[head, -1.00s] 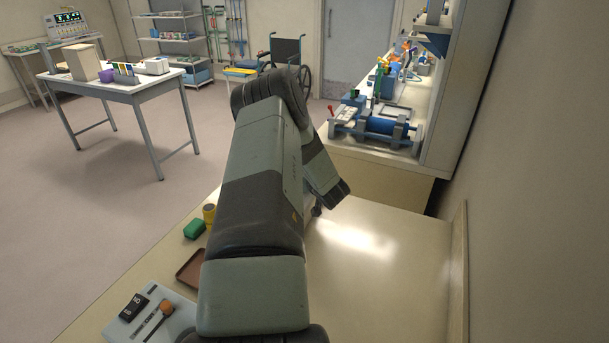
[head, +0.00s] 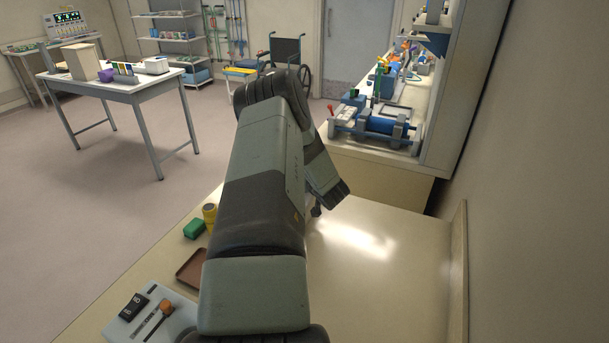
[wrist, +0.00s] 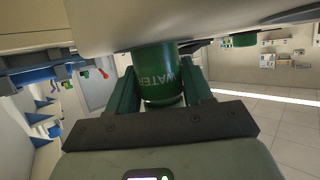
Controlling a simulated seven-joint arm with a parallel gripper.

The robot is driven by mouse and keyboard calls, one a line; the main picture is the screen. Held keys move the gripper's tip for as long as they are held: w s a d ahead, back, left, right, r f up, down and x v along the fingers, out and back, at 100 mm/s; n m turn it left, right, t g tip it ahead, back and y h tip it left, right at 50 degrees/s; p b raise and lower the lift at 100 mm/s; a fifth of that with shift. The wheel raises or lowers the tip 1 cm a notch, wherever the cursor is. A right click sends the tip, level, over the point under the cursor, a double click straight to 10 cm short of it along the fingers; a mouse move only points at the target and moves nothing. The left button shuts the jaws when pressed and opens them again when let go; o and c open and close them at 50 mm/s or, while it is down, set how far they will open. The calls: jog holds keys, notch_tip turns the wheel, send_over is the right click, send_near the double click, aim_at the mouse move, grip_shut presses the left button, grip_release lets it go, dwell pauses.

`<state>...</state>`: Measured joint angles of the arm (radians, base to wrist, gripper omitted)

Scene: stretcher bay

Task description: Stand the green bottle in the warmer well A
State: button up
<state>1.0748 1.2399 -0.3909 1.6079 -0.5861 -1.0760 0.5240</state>
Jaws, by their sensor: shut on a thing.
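In the wrist view a green bottle (wrist: 160,78) with the word WATER on its side sits between the two dark green fingers of my gripper (wrist: 160,90). My gripper is shut on it. The bottle's far end is cut off from sight by a large pale surface across the top of that view, and I cannot tell whether they touch. In the head view my arm hides the bottle and the gripper fingers. I cannot make out warmer well A in either view.
The worktop right of my arm is bare. A blue-cylinder device (head: 385,125) stands beyond.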

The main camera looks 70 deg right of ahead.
jog(key=shift+f, duration=0.45)
jog(key=o, duration=0.9)
jog(key=shift+v, duration=5.45)
jog(key=shift+w, duration=0.1)
jog(key=x, duration=0.8)
jog(key=shift+w+d+f, duration=0.1)
jog(key=shift+d+f, duration=0.1)
